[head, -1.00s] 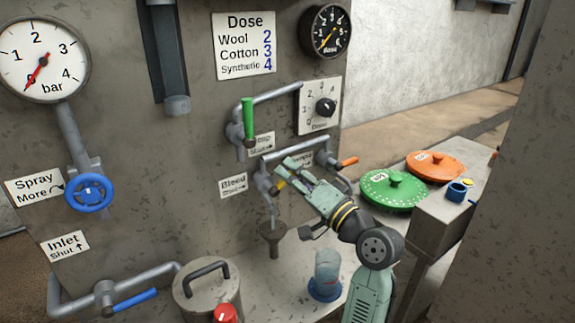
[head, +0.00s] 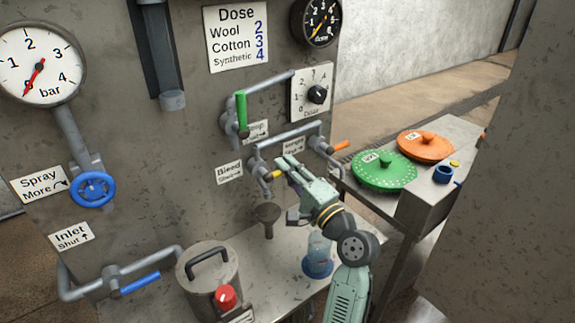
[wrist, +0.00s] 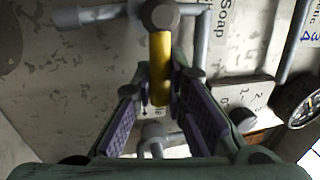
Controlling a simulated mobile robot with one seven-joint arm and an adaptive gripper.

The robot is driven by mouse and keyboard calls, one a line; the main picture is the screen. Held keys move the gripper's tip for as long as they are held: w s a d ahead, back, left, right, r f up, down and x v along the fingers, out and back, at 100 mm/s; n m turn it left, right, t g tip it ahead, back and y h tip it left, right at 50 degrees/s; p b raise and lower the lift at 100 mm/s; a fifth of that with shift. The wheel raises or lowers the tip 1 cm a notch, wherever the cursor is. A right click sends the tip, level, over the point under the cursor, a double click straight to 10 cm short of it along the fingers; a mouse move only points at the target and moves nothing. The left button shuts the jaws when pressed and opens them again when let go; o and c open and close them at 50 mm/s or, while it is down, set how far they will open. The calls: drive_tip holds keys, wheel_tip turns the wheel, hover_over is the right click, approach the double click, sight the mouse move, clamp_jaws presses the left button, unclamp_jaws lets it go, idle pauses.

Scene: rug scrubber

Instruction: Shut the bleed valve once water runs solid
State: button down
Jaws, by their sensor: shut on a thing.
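The bleed valve is a grey pipe fitting with a yellow handle (head: 276,174), beside the Bleed label (head: 229,172) on the grey wall. My gripper (head: 289,163) is at this handle and closed on it. In the wrist view the yellow handle (wrist: 160,68) runs down from the valve's round hub (wrist: 160,14) in between my two fingers (wrist: 160,92). The Bleed label's arrow is too small to read. A dark funnel (head: 267,213) stands below the valve outlet. I cannot make out any water stream there.
Close by are the soap valve's green handle (head: 242,112) and an orange handle (head: 341,145). A blue-based clear cup (head: 318,258) and a lidded metal pot (head: 205,275) stand on the bench. Green (head: 385,173) and orange (head: 426,146) discs lie on the right.

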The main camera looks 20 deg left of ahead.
drive_tip(key=shift+f, duration=0.1)
idle(0.3)
drive_tip(key=c, duration=1.6)
unclamp_jaws()
drive_tip(key=v, duration=1.2)
drive_tip(key=b+v, duration=0.1)
drive_tip(key=v, duration=0.8)
drive_tip(key=shift+b, duration=0.3)
